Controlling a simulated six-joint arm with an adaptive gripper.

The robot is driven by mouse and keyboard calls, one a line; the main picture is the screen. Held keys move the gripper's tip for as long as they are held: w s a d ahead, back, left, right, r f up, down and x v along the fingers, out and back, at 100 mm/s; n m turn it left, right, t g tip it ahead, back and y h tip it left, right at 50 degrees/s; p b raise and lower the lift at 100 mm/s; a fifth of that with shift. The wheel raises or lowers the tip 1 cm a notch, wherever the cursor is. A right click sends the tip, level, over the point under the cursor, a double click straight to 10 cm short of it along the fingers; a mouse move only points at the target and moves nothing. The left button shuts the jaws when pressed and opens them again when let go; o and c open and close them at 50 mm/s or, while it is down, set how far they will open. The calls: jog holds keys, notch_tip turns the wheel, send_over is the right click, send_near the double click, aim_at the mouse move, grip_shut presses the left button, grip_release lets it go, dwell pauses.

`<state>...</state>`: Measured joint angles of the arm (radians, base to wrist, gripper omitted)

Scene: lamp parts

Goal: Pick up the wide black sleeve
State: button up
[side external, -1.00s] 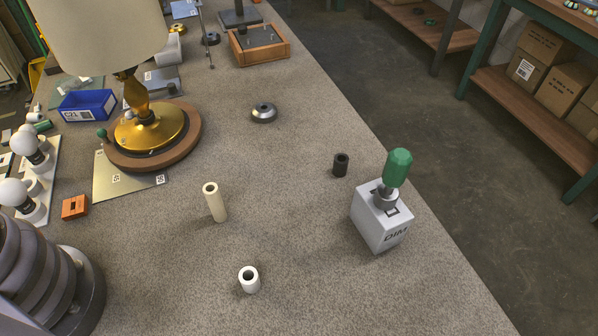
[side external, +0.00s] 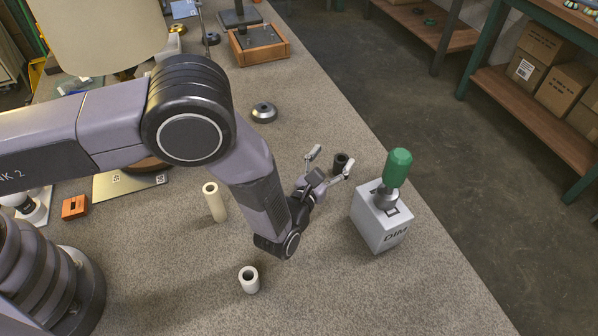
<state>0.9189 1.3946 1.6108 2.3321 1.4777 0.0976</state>
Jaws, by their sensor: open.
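The black sleeve (side external: 341,160) is a short dark tube with an open top, standing upright on the grey bench near its right edge. My gripper (side external: 331,162) is open, and its two fingers point toward the sleeve. One finger shows to the left of the sleeve and the other at its lower right. The sleeve's lower part is partly hidden by the gripper. I cannot tell from this view whether the fingers are level with the sleeve or touch it.
A grey DIM box (side external: 380,218) with a green knob (side external: 397,168) stands close to the gripper's right. A cream tube (side external: 215,203) and a white sleeve (side external: 249,280) stand upright to the left. A round metal part (side external: 264,112) lies behind. The lamp (side external: 95,38) is partly hidden by my arm.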

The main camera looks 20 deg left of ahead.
aim_at(338, 164)
notch_tip(338, 164, down, 5)
jog(key=shift+f, duration=0.1)
jog(key=w, duration=0.5)
jog(key=shift+d+f, duration=0.1)
jog(key=shift+d, duration=0.2)
jog(key=c, duration=1.2)
